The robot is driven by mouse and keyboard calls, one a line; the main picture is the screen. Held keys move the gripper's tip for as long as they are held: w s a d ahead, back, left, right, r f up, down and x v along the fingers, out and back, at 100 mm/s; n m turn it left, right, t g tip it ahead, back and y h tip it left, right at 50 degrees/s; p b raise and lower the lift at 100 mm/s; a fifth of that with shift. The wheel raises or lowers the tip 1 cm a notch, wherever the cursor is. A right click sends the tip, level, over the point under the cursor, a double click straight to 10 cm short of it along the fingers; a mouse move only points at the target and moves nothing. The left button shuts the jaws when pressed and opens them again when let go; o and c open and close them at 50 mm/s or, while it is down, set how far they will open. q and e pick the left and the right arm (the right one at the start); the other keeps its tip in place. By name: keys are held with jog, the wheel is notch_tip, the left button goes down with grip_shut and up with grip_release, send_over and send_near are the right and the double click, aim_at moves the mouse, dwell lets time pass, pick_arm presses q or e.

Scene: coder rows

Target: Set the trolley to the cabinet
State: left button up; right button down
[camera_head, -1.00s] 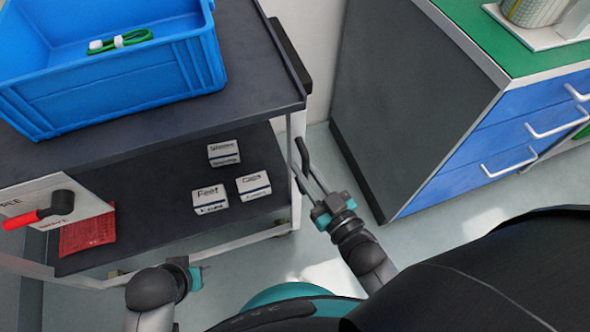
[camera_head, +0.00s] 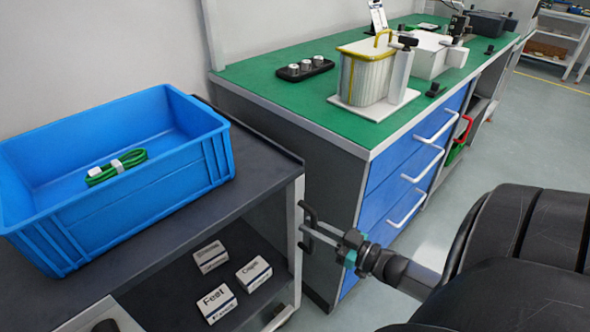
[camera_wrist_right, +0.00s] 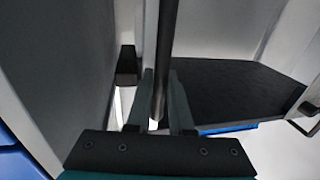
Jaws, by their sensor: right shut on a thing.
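The trolley (camera_head: 262,176) has a dark top and a lower shelf, and stands at the left beside the cabinet (camera_head: 335,200). The cabinet has a grey side, blue drawers and a green worktop. My right gripper (camera_head: 308,233) is shut on the trolley's dark upright handle (camera_head: 305,214) at the corner nearest the cabinet. In the right wrist view the handle (camera_wrist_right: 167,50) runs up between the fingers (camera_wrist_right: 165,105). There the grey side panel (camera_wrist_right: 60,50) is on the left and a trolley shelf (camera_wrist_right: 235,90) on the right, with a narrow pale gap between. My left gripper is out of view.
A blue crate (camera_head: 190,165) with a green coiled cable (camera_head: 117,166) stands on the trolley top. Several small white boxes (camera_head: 217,302) lie on the lower shelf. A container (camera_head: 365,72) and other equipment stand on the worktop. Floor (camera_head: 540,130) is clear at the right.

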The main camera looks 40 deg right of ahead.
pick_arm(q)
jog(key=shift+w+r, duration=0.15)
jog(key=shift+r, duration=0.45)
pick_arm(e)
jog(key=shift+d, duration=1.15)
jog(key=shift+d, duration=0.1)
jog(key=c, duration=0.8)
grip_release()
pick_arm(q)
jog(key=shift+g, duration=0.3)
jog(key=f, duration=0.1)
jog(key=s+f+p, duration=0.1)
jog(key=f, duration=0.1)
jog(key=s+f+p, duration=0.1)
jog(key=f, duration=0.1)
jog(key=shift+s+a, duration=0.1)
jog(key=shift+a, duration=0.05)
pick_arm(e)
jog(key=v, duration=1.5)
jog(key=shift+f, duration=0.1)
